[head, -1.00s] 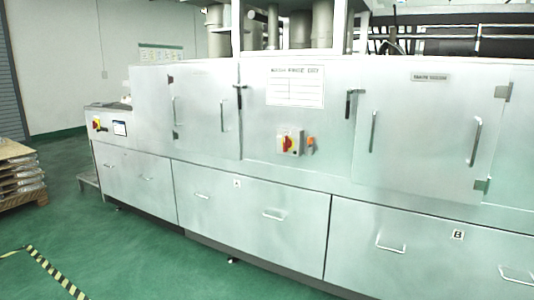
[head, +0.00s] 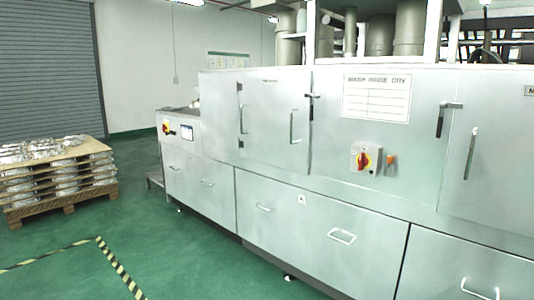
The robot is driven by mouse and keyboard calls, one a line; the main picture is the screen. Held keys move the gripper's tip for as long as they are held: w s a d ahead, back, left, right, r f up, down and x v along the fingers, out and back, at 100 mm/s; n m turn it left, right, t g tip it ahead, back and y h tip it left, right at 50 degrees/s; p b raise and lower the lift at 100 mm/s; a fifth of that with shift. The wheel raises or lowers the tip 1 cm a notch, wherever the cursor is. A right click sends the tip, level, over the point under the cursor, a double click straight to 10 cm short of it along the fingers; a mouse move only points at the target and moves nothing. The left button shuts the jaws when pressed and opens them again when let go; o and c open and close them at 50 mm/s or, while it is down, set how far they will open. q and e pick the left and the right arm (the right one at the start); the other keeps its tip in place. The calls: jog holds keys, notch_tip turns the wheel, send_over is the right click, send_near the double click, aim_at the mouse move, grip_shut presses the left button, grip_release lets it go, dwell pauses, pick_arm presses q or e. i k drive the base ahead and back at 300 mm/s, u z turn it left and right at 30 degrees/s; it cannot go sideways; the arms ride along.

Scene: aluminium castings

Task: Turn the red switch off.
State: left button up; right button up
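A red rotary switch (head: 363,160) on a yellow plate sits on a light box on the front of the metal washing machine, right of the picture's middle. Its exact handle position is too small to tell. A second red switch on yellow (head: 167,126) is on the machine's far left end, beside a small dark panel. Neither of my grippers shows in the head view.
The long machine (head: 320,215) with doors, drawers and protruding handles fills the right side. A wooden pallet (head: 62,203) stacked with castings stands at the left. Green floor (head: 170,260) with striped tape (head: 120,267) is open in front.

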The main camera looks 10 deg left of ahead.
aim_at(363, 161)
jog(key=u, duration=0.6)
jog(key=i, duration=2.65)
jog(key=z, duration=1)
